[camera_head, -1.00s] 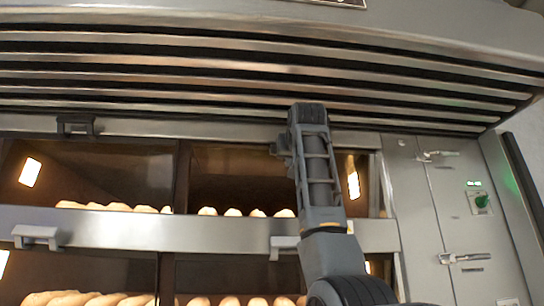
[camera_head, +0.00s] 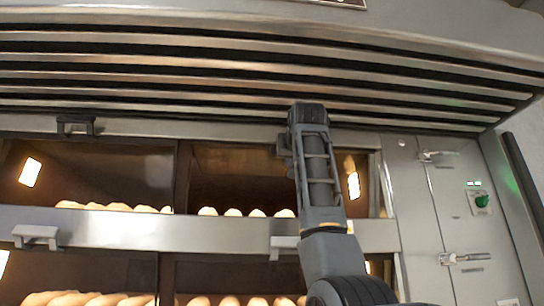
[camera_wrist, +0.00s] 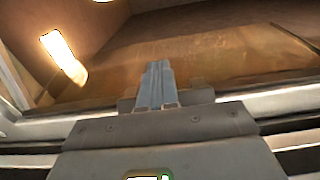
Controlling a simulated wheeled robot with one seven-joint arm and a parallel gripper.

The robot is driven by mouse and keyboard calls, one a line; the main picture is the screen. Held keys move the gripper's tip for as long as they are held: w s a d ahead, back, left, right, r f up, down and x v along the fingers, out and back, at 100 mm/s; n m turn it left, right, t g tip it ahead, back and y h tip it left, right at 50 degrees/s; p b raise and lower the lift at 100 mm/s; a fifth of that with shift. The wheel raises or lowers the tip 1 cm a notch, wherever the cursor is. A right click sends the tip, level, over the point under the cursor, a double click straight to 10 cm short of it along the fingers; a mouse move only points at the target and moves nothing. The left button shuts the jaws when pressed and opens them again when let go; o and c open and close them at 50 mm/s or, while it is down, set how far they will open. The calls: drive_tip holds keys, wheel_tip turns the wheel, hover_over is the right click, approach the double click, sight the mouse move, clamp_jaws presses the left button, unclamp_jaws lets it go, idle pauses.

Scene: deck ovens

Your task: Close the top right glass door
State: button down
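The top right glass door (camera_head: 240,176) is in the upper oven row in the head view, with loaves showing behind or below it. I cannot tell how far it stands open. My gripper (camera_wrist: 157,82) shows in the wrist view with its two fingers together and nothing visible between them. Its tips point at the brown, lamp-lit oven front. In the head view, my arm rises across the right part of this door, up to its top edge, and hides part of it. The door's handle is not clearly visible; I cannot tell whether my gripper touches the door.
The top left door (camera_head: 95,172) has a dark handle (camera_head: 75,125) on its upper edge. A lower row has a light handle (camera_head: 36,236). Slatted metal hood (camera_head: 250,70) overhangs above. A panel with latches (camera_head: 463,258) and a green knob (camera_head: 482,201) stands at right.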

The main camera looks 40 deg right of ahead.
drive_tip(key=shift+r, duration=0.1)
drive_tip(key=shift+r, duration=0.5)
drive_tip(key=shift+s+a+r, duration=0.2)
drive_tip(key=shift+s+r, duration=0.05)
drive_tip(key=shift+r, duration=0.4)
drive_tip(key=shift+s+a+r, duration=0.2)
drive_tip(key=shift+r, duration=0.45)
drive_tip(key=shift+w+d+f, duration=0.4)
drive_tip(key=shift+w+f, duration=0.05)
drive_tip(key=shift+f, duration=0.15)
drive_tip(key=f+b+v, duration=0.1)
drive_tip(key=b+v, duration=0.5)
drive_tip(key=v, duration=0.4)
drive_tip(key=shift+f, duration=0.35)
drive_tip(key=shift+a, duration=0.15)
